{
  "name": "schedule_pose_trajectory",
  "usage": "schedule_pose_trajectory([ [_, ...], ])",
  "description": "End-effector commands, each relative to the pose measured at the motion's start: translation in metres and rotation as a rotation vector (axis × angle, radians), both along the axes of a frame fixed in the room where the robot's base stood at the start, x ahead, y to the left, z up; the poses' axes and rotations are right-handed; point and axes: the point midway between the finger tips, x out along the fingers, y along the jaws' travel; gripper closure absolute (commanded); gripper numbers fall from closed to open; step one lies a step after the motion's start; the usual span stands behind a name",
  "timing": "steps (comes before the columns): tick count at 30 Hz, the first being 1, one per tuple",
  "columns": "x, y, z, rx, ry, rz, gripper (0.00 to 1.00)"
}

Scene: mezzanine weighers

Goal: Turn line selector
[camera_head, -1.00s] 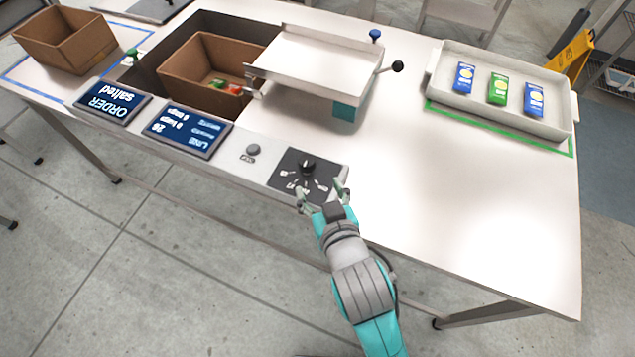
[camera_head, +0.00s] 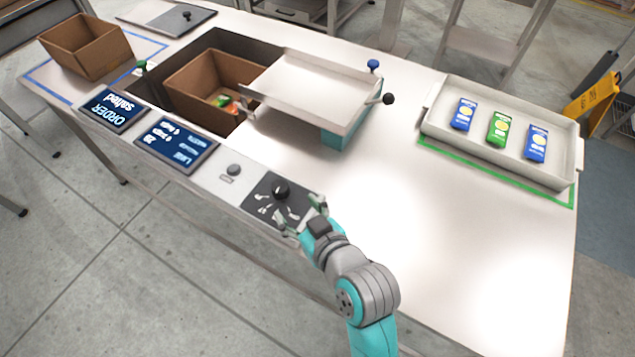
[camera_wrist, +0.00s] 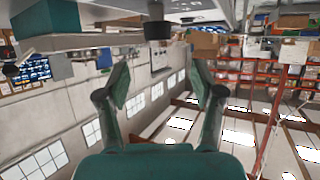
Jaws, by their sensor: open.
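The line selector is a black round knob (camera_head: 281,189) on a dark square plate (camera_head: 262,204) with white marks, set in the front panel of the table. My gripper (camera_head: 303,214) is open and empty at the right front edge of that plate, close to the knob but apart from it. In the wrist view my gripper (camera_wrist: 160,95) shows two spread fingers with nothing between them. A dark cylinder, which looks like the knob (camera_wrist: 157,24), stands beyond the fingertips at the top. The knob's exact pointer setting is too small to read.
Left of the plate are a grey button (camera_head: 234,169), a line screen (camera_head: 177,146) and an order screen (camera_head: 113,109) reading "salted". A raised metal tray (camera_head: 315,85) and a brown box (camera_head: 190,75) stand behind. A white tray (camera_head: 445,137) holds three packets.

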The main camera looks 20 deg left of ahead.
Motion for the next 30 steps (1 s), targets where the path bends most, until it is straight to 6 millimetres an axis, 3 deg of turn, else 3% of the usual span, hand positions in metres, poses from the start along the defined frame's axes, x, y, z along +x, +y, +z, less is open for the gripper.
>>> schedule_pose_trajectory([
  [5,0.004,0.013,-0.004,0.003,-0.001,0.016,0.33],
  [18,0.041,0.069,-0.032,0.002,-0.001,0.013,0.33],
  [30,0.052,0.087,-0.041,0.002,-0.001,0.012,0.33],
])
